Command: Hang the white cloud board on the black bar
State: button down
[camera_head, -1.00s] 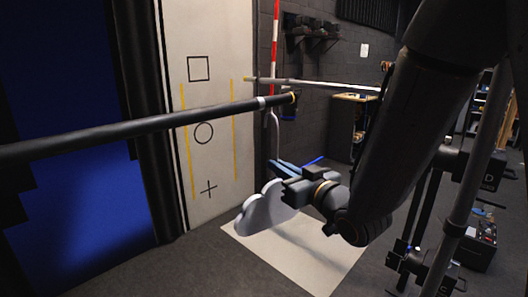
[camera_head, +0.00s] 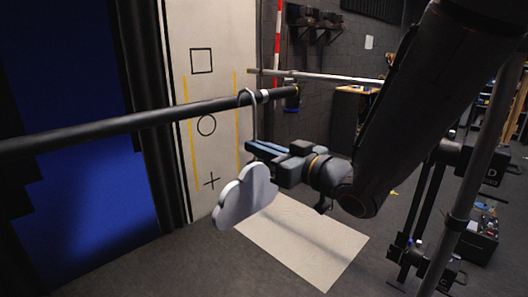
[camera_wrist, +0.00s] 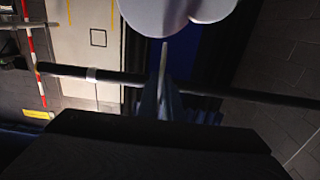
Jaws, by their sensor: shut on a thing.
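The white cloud board (camera_head: 245,196) hangs upright below my gripper in the head view. Its thin grey hook (camera_head: 253,122) rises from it and curves over at the height of the black bar (camera_head: 130,120), just left of the bar's white band. I cannot tell whether the hook rests on the bar or is only in line with it. My gripper (camera_head: 258,149) is shut on the hook's stem, just below the bar. In the wrist view, the cloud board (camera_wrist: 175,14) fills the top edge, and the bar (camera_wrist: 240,92) crosses behind the fingers (camera_wrist: 163,100).
A pale panel (camera_head: 208,115) with a square, circle and cross stands behind the bar. A white sheet (camera_head: 300,240) lies on the floor below. A thinner grey pole (camera_head: 330,79) runs behind the bar's end. Stands and equipment (camera_head: 475,235) are at the right.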

jog(key=f+b+x, duration=0.2)
jog(key=b+x, duration=0.1)
jog(key=x, duration=1)
jog(key=shift+w+f+b, duration=0.15)
jog(key=shift+f+b, duration=0.2)
dwell(1.1)
jog(key=shift+a, duration=0.1)
jog(key=c, duration=1.4)
grip_release()
jog(key=shift+f, duration=0.15)
jog(key=shift+o, duration=0.2)
jog(key=shift+p+v, duration=0.65)
jog(key=shift+v, duration=4.9)
